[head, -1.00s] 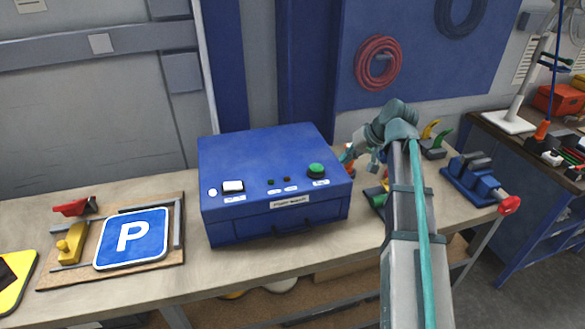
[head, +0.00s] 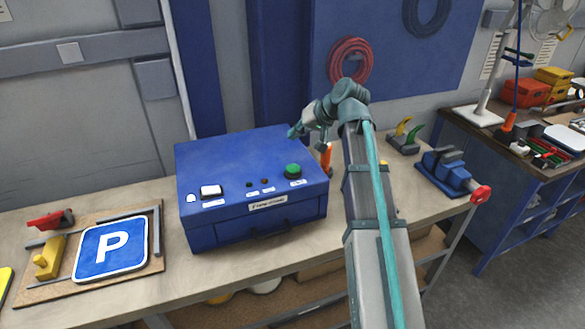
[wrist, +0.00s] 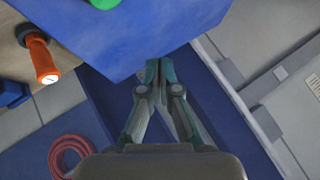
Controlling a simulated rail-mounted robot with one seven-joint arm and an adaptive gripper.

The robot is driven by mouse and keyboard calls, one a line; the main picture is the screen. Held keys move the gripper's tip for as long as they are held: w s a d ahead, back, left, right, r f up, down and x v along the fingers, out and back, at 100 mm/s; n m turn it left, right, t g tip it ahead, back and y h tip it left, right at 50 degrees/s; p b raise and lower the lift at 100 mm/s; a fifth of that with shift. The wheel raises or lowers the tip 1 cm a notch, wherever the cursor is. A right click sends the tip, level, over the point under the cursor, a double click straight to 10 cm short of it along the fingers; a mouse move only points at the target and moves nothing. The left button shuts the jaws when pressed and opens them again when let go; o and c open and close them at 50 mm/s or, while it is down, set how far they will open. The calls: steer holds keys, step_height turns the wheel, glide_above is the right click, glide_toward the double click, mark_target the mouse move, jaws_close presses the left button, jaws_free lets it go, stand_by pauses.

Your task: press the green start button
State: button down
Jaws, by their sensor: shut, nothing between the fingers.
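The green button (head: 292,171) stands on the sloped front panel of the blue box (head: 235,150), at the panel's right end. In the wrist view the green button (wrist: 104,3) shows only in part at the top edge, left of the fingertips. My gripper (head: 293,133) is at the box's back right in the head view, behind the button and apart from it. In the wrist view my gripper (wrist: 157,66) has its fingertips together and empty, over the edge of the blue box (wrist: 150,25). Whether the tips touch the box cannot be told.
A white switch (head: 210,191) and small dark buttons sit left on the panel. An orange-handled tool (head: 327,158) stands right of the box, with a blue vise (head: 445,172) farther right. A P sign (head: 110,247) lies on a board at left.

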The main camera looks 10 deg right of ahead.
mark_target(295, 168)
steer(key=shift+f+b, duration=2.25)
steer(key=shift+f, duration=2.05)
steer(key=shift+f, duration=0.15)
steer(key=shift+f, duration=0.25)
steer(key=shift+f+b, duration=0.35)
steer(key=shift+f, duration=0.2)
steer(key=shift+r, duration=0.1)
steer(key=shift+r+p, duration=0.55)
steer(key=shift+r, duration=0.3)
steer(key=shift+r, duration=0.15)
steer(key=shift+r+p, duration=1.5)
steer(key=shift+r, duration=0.9)
